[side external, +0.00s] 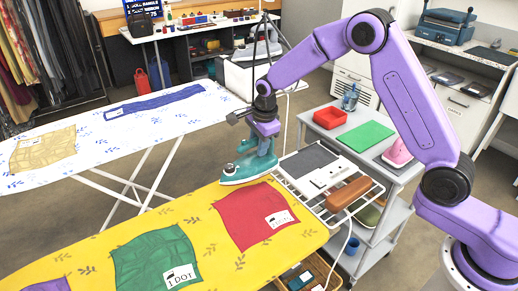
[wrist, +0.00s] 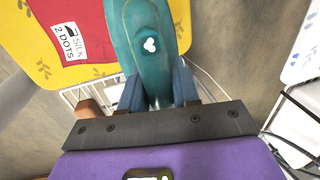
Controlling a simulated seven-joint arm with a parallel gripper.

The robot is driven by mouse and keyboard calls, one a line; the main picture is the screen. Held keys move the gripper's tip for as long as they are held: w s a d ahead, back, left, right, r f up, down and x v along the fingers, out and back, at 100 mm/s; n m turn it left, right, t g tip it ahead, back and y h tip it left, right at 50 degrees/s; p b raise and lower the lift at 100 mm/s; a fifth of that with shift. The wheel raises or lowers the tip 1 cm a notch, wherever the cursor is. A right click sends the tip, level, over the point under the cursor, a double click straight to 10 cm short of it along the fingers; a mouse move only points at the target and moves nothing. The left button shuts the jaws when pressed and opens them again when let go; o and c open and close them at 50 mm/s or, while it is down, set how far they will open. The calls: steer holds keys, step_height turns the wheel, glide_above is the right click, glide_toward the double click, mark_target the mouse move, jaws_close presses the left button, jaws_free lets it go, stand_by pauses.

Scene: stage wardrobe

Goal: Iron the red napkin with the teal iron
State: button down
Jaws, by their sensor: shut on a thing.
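The teal iron (side external: 248,167) is at the far edge of the yellow ironing board (side external: 196,195), its soleplate at the far-left edge of the red napkin; I cannot tell whether it touches the cloth. My gripper (side external: 264,134) is above it, shut on its handle. In the wrist view the iron (wrist: 146,28) extends up from between the fingers of my gripper (wrist: 158,92). The red napkin (side external: 250,208) lies on the board with a white label. In the wrist view the red napkin (wrist: 78,38) is left of the iron, its label (wrist: 69,42) reading "SILK 2 DOTS".
A green cloth (side external: 155,258) labelled "1 DOT" lies on the same board. A wire rack (side external: 289,182) at the board's right end holds a brown block (side external: 347,193). A grey cart (side external: 384,170) stands beyond. A white board (side external: 120,145) with other cloths is behind.

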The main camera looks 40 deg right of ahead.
steer(key=shift+r, duration=0.6)
steer(key=shift+d+r, duration=0.1)
steer(key=shift+d, duration=0.3)
steer(key=s+d+r, duration=0.2)
steer(key=s+d, duration=0.4)
steer(key=d, duration=0.5)
steer(key=s+d+r, duration=0.2)
steer(key=s+d, duration=0.5)
steer(key=d, duration=0.4)
steer(key=shift+w+d+f, duration=0.55)
steer(key=shift+w+f, duration=1.55)
steer(key=shift+w, duration=0.15)
steer(key=shift+w+d+f, duration=0.6)
steer(key=shift+w+f, duration=1.45)
steer(key=shift+w, duration=0.25)
steer(key=shift+w+d+f, duration=0.55)
steer(key=shift+w+f, duration=1.55)
steer(key=shift+w, duration=0.15)
steer(key=shift+f, duration=0.1)
